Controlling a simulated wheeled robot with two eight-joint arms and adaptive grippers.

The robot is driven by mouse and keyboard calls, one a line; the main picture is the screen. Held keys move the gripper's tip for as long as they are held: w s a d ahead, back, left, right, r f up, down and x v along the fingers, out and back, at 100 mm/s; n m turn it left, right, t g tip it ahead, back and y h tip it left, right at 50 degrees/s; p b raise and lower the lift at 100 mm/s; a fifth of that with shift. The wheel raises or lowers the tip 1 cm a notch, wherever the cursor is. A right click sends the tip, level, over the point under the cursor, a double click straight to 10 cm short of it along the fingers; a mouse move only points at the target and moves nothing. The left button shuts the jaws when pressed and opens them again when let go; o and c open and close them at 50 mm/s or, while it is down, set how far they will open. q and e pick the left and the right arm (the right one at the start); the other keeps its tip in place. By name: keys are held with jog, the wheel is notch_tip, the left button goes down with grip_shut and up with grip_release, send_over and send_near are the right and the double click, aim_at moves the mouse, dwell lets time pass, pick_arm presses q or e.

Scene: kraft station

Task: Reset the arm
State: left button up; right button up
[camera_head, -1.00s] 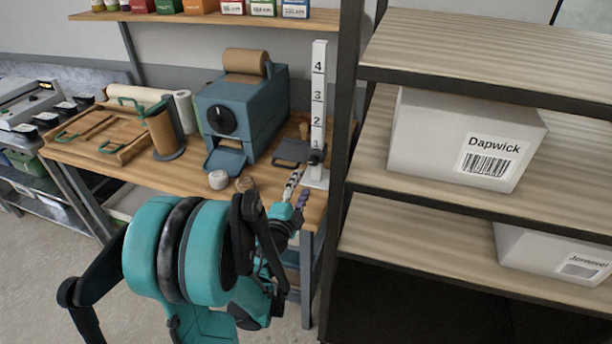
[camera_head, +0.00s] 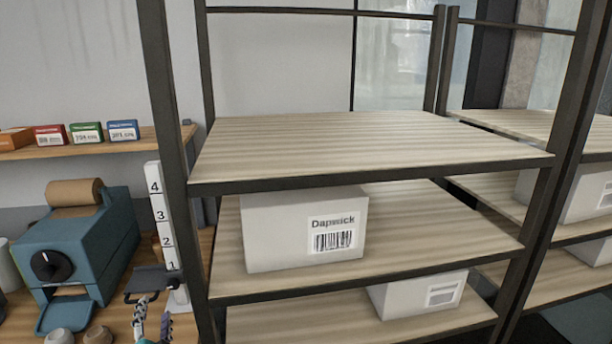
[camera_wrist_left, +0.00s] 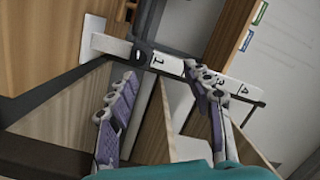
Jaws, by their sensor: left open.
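My left gripper (camera_head: 153,318) shows at the bottom left of the head view, just left of the foot of the white numbered post (camera_head: 163,225). Only its fingers and a bit of teal show there. In the left wrist view my left gripper (camera_wrist_left: 163,103) has its two purple-padded fingers spread apart, with nothing held between them. The numbered post (camera_wrist_left: 172,65) appears sideways behind the fingers; I cannot tell how far away it is. My right gripper is in neither view.
A blue machine (camera_head: 97,240) with a brown roll stands on the wooden bench at left. Small boxes (camera_head: 87,133) line the shelf above. A dark-framed rack (camera_head: 360,150) fills the middle, holding a white "Dapwick" box (camera_head: 275,235) and a lower white box (camera_head: 400,297).

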pick_arm(q)
jog(key=s+d+f+n+g+h, duration=0.3)
jog(key=s+d+f+g, duration=0.1)
jog(key=s+d, duration=0.4)
jog(key=s+d+f+n+g+h, duration=0.3)
jog(key=s+d, duration=0.5)
jog(key=d, duration=0.3)
jog(key=f+n+g, duration=0.1)
jog(key=g, duration=0.1)
jog(key=shift+s+d+f+g+h, duration=0.15)
jog(key=shift+f+g+h, duration=0.15)
